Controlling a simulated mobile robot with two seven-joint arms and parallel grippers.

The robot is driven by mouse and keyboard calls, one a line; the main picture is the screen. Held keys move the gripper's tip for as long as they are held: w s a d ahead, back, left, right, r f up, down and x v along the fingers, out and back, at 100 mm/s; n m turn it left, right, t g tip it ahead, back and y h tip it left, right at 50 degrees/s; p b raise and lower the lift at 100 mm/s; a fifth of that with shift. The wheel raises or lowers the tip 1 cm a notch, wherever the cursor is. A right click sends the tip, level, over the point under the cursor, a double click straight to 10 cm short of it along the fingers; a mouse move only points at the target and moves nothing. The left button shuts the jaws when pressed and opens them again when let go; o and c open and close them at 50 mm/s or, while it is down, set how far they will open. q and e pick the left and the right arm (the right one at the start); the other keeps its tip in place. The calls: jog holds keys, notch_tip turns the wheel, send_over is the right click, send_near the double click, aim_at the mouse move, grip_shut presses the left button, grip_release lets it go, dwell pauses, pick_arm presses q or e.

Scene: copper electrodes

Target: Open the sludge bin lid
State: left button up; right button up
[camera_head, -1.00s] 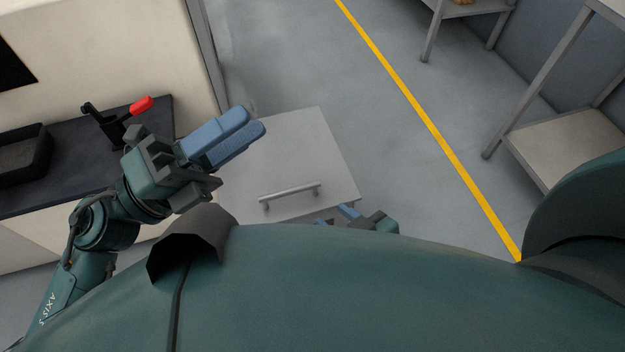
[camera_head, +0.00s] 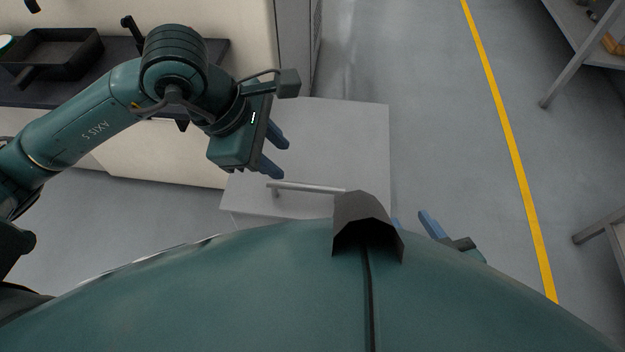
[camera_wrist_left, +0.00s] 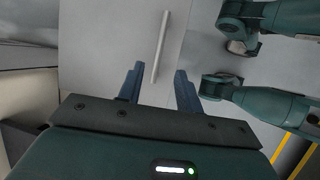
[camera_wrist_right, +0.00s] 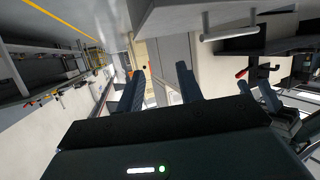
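The sludge bin's flat light-grey lid (camera_head: 345,140) lies shut, with a bar handle (camera_head: 310,187) near its front edge. The handle (camera_wrist_left: 161,45) also shows in the left wrist view, ahead of the fingers and roughly in line with the gap between them. My left gripper (camera_head: 275,151) is open and empty over the left part of the lid, apart from the handle. My right gripper (camera_head: 414,224) is open and empty, low at the lid's front right. The right wrist view shows the handle (camera_wrist_right: 229,34) at upper right, off to the side of the fingers.
A dark counter (camera_head: 120,80) with a black tray (camera_head: 55,55) stands at the left, beside the bin. My own body fills the bottom of the head view. Clear grey floor with a yellow line (camera_head: 505,140) lies to the right, with metal shelving (camera_head: 560,60) beyond.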

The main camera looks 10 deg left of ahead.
pick_arm(q)
jog(key=b+x, duration=0.2)
jog(key=x, duration=0.9)
jog(key=shift+d+f, duration=0.15)
grip_shut()
